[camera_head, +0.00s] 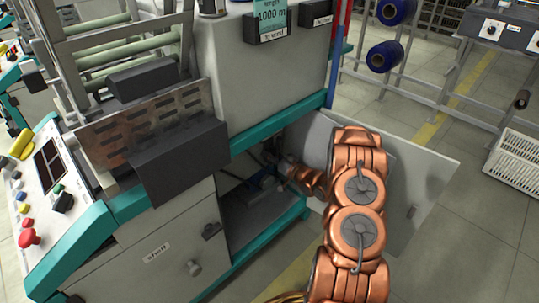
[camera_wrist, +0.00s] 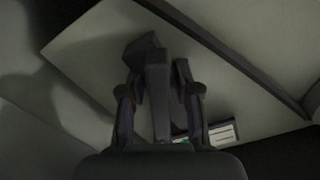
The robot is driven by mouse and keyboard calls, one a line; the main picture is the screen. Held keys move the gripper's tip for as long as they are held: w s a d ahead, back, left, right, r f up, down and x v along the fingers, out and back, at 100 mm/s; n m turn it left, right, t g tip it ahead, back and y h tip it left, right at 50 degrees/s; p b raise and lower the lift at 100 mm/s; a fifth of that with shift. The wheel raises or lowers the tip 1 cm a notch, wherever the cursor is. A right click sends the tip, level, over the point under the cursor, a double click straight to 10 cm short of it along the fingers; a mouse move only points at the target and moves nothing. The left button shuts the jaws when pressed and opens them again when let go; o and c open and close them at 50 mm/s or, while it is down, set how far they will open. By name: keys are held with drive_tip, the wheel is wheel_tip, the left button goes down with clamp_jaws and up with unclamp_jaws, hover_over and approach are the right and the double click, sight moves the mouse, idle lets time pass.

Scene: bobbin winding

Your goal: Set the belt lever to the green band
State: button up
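In the wrist view a dark bar with a blocky end (camera_wrist: 158,88), which looks like the belt lever, stands between the two fingers of my gripper (camera_wrist: 158,92). The fingers flank it closely; the dim light hides whether they touch it. A small label with white and a bit of green (camera_wrist: 222,133) shows at the lower right, partly behind a finger. I cannot make out a green band clearly. In the head view my arm reaches into the open lower compartment (camera_head: 250,210) of the machine, and the gripper is mostly hidden there.
An open grey door panel (camera_head: 425,200) stands behind and right of my arm. A blue motor-like part (camera_head: 266,183) sits inside the compartment. The teal frame (camera_head: 275,130) edges the opening above. A white crate (camera_head: 517,165) stands at the far right, with floor between.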

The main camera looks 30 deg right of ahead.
clamp_jaws()
drive_tip(key=shift+n+p, duration=0.7)
drive_tip(key=shift+n, duration=1.9)
drive_tip(key=shift+o, duration=1.4)
unclamp_jaws()
drive_tip(key=shift+s, duration=0.1)
drive_tip(key=v, duration=0.7)
